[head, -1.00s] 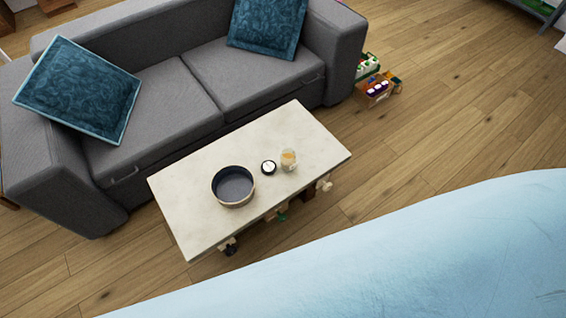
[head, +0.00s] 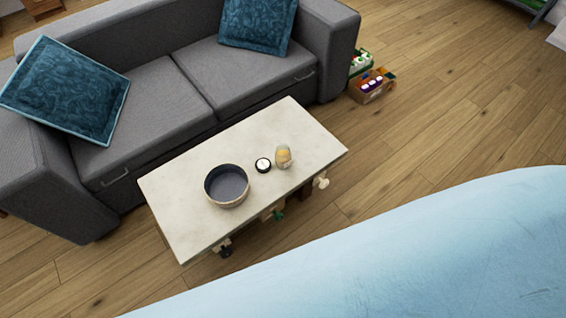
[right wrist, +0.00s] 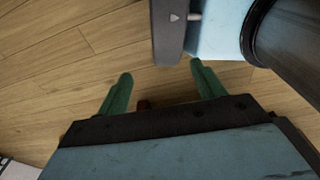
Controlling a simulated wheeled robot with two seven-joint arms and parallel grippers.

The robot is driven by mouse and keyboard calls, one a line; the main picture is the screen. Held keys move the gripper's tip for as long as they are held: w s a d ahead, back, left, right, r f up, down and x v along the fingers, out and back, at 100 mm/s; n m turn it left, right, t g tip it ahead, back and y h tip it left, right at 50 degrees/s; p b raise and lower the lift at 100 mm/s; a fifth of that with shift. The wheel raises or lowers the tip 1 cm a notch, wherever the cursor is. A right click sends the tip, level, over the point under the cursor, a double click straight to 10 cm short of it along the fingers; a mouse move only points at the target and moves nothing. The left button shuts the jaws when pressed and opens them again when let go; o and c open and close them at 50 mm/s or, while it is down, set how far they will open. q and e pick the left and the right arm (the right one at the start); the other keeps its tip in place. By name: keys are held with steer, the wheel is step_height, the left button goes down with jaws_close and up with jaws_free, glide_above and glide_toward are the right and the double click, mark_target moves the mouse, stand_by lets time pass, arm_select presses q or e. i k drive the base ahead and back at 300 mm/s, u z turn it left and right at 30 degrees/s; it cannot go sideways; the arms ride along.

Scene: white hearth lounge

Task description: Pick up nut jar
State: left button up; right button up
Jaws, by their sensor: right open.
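A small clear jar with amber contents (head: 284,156), which looks like the nut jar, stands on the pale coffee table (head: 290,120). My left gripper is in no view.
A grey sofa (head: 185,100) with blue cushions (head: 66,90) stands behind the table. Wooden crates (head: 372,86) with bottles sit by the sofa's right end. Several small objects show under the table's front edge. The wood floor at right (head: 440,110) is clear.

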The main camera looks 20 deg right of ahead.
mark_target(283, 154)
steer(key=k, duration=1.2)
steer(key=z, duration=0.9)
steer(key=i, duration=1.35)
steer(key=u, duration=0.75)
steer(key=i, duration=0.65)
steer(key=u, duration=0.75)
